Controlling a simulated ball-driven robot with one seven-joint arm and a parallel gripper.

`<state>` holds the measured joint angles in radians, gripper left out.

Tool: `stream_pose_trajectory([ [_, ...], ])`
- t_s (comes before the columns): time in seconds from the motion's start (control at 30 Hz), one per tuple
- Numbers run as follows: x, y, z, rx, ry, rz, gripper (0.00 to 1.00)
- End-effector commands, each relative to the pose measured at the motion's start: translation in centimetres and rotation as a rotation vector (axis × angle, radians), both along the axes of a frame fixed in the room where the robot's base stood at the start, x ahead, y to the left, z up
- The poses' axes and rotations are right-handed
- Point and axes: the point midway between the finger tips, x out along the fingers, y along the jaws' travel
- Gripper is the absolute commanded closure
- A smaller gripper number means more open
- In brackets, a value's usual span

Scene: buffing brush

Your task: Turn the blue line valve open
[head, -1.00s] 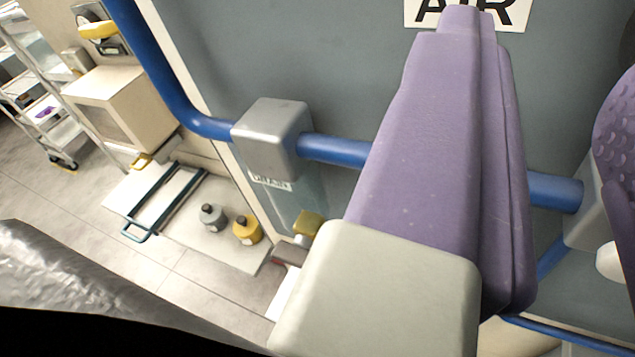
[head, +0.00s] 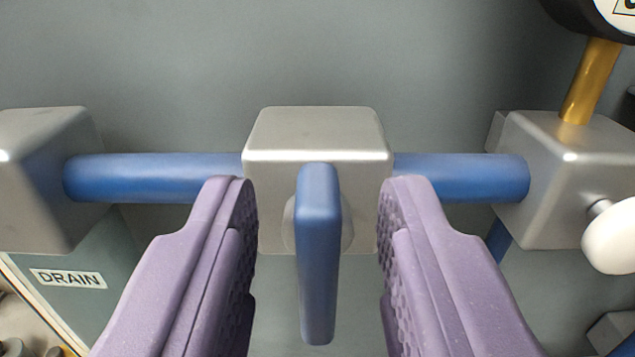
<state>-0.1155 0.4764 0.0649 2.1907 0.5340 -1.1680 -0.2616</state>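The blue line valve has a square metal body (head: 318,128) on a horizontal blue pipe (head: 150,178) against a grey panel. Its blue lever handle (head: 318,255) hangs down, across the pipe, at the middle of the view. My gripper (head: 318,200) has two purple padded fingers, one on each side of the handle. The gripper is open, with a visible gap between each finger and the handle. The fingers partly cover the pipe on either side of the valve body.
A metal block (head: 45,180) joins the pipe at left, above a DRAIN label (head: 68,279). Another block (head: 570,178) at right carries a brass stem (head: 590,82), a dark gauge and a white knob (head: 612,236). The grey panel (head: 200,60) above the pipe is bare.

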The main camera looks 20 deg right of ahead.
Motion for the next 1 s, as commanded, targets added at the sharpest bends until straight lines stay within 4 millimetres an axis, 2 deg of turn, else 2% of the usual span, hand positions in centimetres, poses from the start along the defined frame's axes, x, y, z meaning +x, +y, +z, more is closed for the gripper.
stream_pose_trajectory([
  [0.2,0.09,-0.03,0.02,0.0,0.0,0.0,0.63],
  [0.27,0.09,-0.02,0.03,0.0,0.0,0.0,0.74],
  [0.37,0.08,-0.02,0.03,0.001,0.0,0.0,0.97],
  [0.4,0.08,-0.02,0.03,0.001,0.0,0.0,1.0],
  [0.77,0.11,0.1,-0.02,-0.049,0.016,0.001,1.0],
  [1.0,0.18,0.35,-0.06,-0.196,0.063,0.001,1.0],
])
